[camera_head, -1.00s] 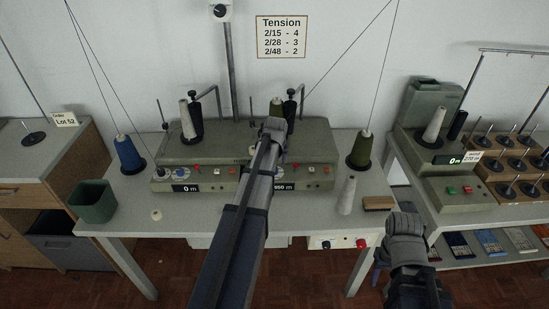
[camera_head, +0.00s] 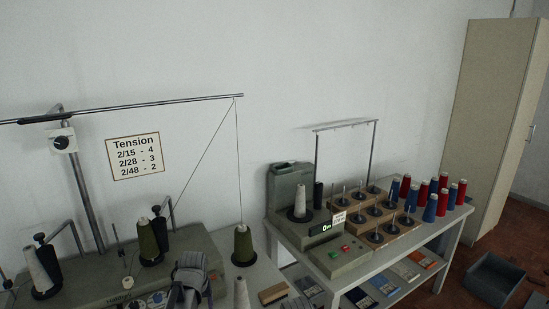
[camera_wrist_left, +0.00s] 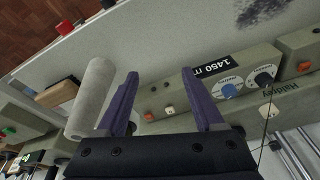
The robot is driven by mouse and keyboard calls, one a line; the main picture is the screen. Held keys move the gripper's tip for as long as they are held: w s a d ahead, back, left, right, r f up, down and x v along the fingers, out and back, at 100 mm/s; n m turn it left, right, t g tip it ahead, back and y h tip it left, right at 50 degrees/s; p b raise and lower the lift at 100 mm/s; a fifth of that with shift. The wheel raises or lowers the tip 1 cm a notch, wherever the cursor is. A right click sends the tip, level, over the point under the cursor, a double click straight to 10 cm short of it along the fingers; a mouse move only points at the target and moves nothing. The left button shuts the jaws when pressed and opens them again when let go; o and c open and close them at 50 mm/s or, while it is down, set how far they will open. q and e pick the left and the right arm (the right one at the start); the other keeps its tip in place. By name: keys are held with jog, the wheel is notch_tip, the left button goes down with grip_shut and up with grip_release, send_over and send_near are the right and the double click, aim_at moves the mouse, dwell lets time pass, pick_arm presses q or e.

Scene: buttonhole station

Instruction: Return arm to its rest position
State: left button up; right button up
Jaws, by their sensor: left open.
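My left gripper (camera_head: 190,280) is at the bottom of the head view, in front of the right part of the winding machine (camera_head: 75,290). In the left wrist view its purple fingers (camera_wrist_left: 160,74) are spread open with nothing between them. Behind them are the machine's front panel (camera_wrist_left: 180,108), with a 1450 m display (camera_wrist_left: 217,66) and knobs. A pale cone (camera_wrist_left: 90,98) stands close to the left finger in that view; I cannot tell the exact gap. My right gripper is out of the frames.
An olive cone (camera_head: 243,246) and a wooden-backed brush (camera_head: 273,293) are on the table right of the machine. A second winder (camera_head: 340,258), a spindle rack (camera_head: 375,222) and several red and blue cones (camera_head: 430,208) stand farther right. A grey bin (camera_head: 494,279) is on the floor.

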pick_arm(q)
jog(key=s+d+m+g, duration=0.2)
jog(key=s+d+m, duration=0.4)
jog(key=s+d, duration=1.2)
jog(key=shift+s+d+f+g, duration=0.25)
jog(key=shift+s+g, duration=0.15)
jog(key=shift+s, duration=0.05)
